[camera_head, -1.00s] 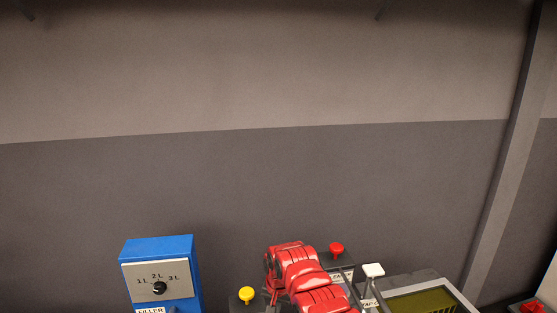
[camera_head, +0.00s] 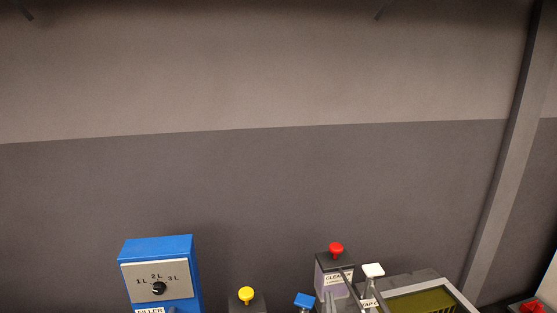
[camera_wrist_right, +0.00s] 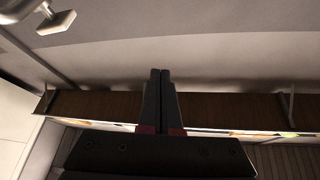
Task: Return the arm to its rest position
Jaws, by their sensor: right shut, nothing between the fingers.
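My right gripper (camera_wrist_right: 160,76) shows in the right wrist view. Its two dark fingers are together, with nothing between them. It points toward a brown shelf or ledge and a pale wall. In the head view the red arm is out of sight. My left gripper is in neither view.
In the head view, a blue filler box (camera_head: 184,270) with a dial stands at lower left. A yellow knob (camera_head: 246,294), a blue knob (camera_head: 305,300), a red button (camera_head: 336,248) and a white tap handle (camera_head: 373,270) line the bottom. A grey wall (camera_head: 270,190) lies behind.

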